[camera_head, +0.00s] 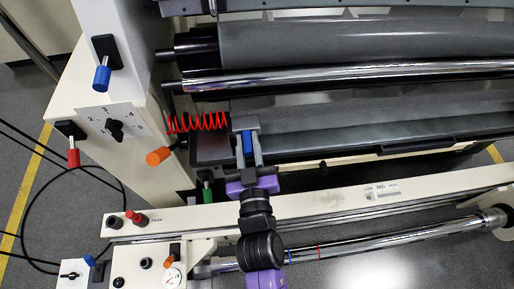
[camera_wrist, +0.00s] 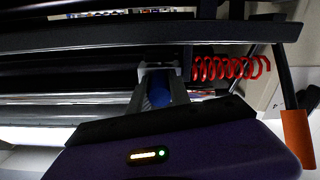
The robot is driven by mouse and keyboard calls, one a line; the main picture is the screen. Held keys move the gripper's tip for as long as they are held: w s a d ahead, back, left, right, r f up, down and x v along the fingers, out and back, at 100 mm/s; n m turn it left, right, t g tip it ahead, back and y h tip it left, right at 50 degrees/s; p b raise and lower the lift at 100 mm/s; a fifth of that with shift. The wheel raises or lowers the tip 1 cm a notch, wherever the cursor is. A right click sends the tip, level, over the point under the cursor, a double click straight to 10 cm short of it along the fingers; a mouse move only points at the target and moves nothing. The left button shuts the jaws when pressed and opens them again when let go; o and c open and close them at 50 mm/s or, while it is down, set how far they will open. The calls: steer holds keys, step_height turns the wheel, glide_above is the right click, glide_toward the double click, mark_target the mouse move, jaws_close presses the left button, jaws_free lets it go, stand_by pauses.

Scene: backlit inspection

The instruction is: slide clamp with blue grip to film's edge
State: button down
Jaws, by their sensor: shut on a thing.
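The blue grip (camera_head: 247,143) of the clamp shows between the fingers of my gripper (camera_head: 246,132), which is shut on it, just right of the red coil. In the wrist view, the blue grip (camera_wrist: 180,91) is between the fingers of my gripper (camera_wrist: 163,82), with the red coil to its right. The rest of the clamp is largely hidden by my fingers. The film (camera_head: 365,38) appears to be the dark grey sheet over the upper roller. Its edge near my gripper cannot be made out clearly.
A red coiled cord (camera_head: 198,123) hangs left of my gripper. An orange-handled lever (camera_head: 158,156) and a green-handled lever (camera_head: 207,190) stand close by. A chrome roller (camera_head: 350,76) lies beyond, and a cream rail (camera_head: 340,199) crosses beneath my arm.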

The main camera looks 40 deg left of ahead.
steer(key=shift+s+a+r+b, duration=0.1)
steer(key=shift+s+a+b, duration=0.45)
steer(key=shift+b, duration=0.2)
steer(key=c, duration=1.5)
jaws_free()
steer(key=shift+s, duration=0.1)
steer(key=shift+d, duration=0.15)
steer(key=shift+s+d, duration=0.2)
steer(key=shift+d, duration=0.05)
steer(key=v, duration=0.7)
steer(key=shift+b, duration=0.45)
